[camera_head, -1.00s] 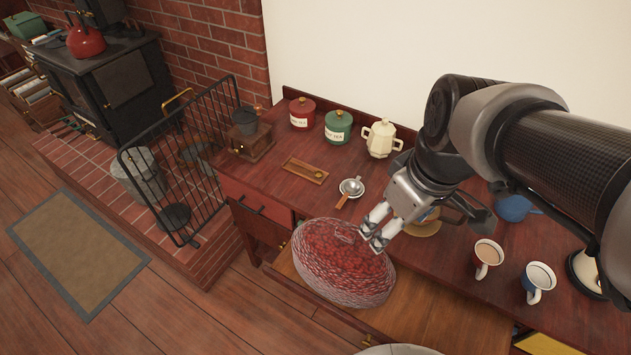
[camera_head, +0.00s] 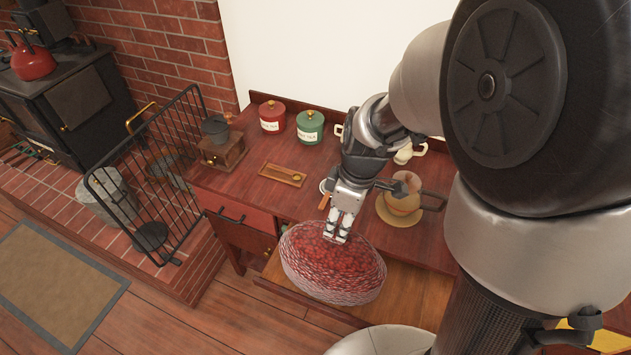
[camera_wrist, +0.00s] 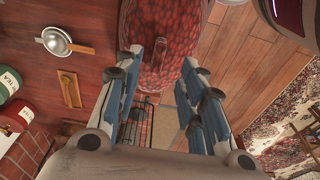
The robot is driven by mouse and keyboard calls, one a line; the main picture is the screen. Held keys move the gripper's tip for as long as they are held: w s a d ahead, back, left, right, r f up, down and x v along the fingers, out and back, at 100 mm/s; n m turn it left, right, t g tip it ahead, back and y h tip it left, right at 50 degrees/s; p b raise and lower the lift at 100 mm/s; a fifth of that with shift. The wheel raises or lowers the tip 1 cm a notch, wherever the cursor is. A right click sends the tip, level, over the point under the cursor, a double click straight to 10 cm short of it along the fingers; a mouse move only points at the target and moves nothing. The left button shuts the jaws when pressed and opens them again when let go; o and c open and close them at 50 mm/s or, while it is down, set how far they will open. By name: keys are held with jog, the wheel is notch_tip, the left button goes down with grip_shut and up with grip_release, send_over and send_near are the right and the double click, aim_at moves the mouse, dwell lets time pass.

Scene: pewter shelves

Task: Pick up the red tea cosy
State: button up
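The red tea cosy (camera_head: 333,268) is a rounded, mottled red dome with a paler lower edge. It rests at the open drawer (camera_head: 408,295) at the counter's front. My gripper (camera_head: 338,238) points down at the cosy's top in the head view. In the wrist view, the cosy (camera_wrist: 165,35) fills the top centre, with a small loop on it between my fingertips. My gripper (camera_wrist: 160,60) is open, with its two fingers apart on either side of the loop. I cannot tell whether they touch the cosy.
Behind stand a red canister (camera_head: 271,117), a green canister (camera_head: 309,127) and a wooden grinder (camera_head: 222,150). A small wooden tray (camera_head: 283,174) lies on the counter. A black fire guard (camera_head: 150,185) is at left.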

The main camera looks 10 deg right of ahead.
aim_at(335, 232)
jog(key=shift+w+a+f+b, duration=0.15)
jog(key=shift+f+b, duration=0.15)
jog(key=shift+f, duration=0.7)
jog(key=shift+w+a+f+b, duration=0.15)
jog(key=shift+f+b, duration=0.15)
jog(key=shift+f, duration=0.75)
jog(key=shift+w+a+f+b, duration=0.15)
jog(key=shift+f+b, duration=0.15)
jog(key=shift+f, duration=0.7)
grip_shut()
